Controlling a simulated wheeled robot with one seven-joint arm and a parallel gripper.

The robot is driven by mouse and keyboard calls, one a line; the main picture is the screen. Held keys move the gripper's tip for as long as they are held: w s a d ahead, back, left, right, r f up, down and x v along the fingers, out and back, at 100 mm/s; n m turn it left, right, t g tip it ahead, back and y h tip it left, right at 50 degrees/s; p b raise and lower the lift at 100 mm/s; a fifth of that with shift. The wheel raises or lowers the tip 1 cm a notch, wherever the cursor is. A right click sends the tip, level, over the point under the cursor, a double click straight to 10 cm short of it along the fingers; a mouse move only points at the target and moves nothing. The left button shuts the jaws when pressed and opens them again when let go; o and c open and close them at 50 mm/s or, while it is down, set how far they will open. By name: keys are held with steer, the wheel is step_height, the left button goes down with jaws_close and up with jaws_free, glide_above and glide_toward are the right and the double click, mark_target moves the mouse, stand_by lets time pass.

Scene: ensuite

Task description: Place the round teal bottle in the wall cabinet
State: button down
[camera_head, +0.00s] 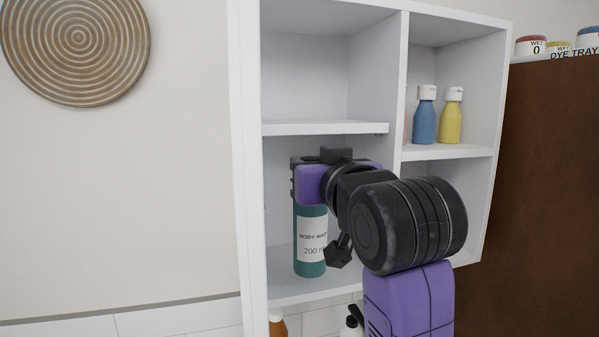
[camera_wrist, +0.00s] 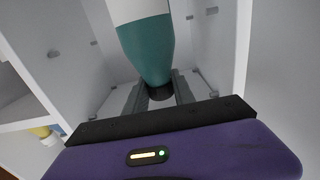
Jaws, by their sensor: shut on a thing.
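The round teal bottle (camera_head: 311,262), with a white body wash label, is upright inside the lower left compartment of the white wall cabinet (camera_head: 249,160). In the head view its base is close to the compartment floor; I cannot tell whether it touches. My gripper (camera_head: 309,190) is at the bottle's top and hides its neck and cap. In the wrist view the fingers of my gripper (camera_wrist: 160,92) are shut on the dark cap end of the teal bottle (camera_wrist: 148,50).
A blue bottle (camera_head: 424,120) and a yellow bottle (camera_head: 450,121) stand in the right compartment. The shelf board (camera_head: 322,129) is just above my gripper. The upper left compartment is empty. A brown cabinet (camera_head: 545,190) with jars on top stands at right.

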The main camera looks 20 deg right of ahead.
mark_target(310, 218)
steer(key=w+f+p, duration=0.2)
steer(key=w+f, duration=0.1)
steer(key=w, duration=0.2)
steer(key=shift+f, duration=0.2)
stand_by(0.5)
steer(key=shift+w, duration=0.1)
steer(key=c, duration=1.1)
jaws_free()
steer(key=shift+f, duration=0.2)
steer(key=shift+o, duration=0.2)
steer(key=shift+r, duration=0.1)
steer(key=s+b, duration=0.2)
steer(key=s, duration=1)
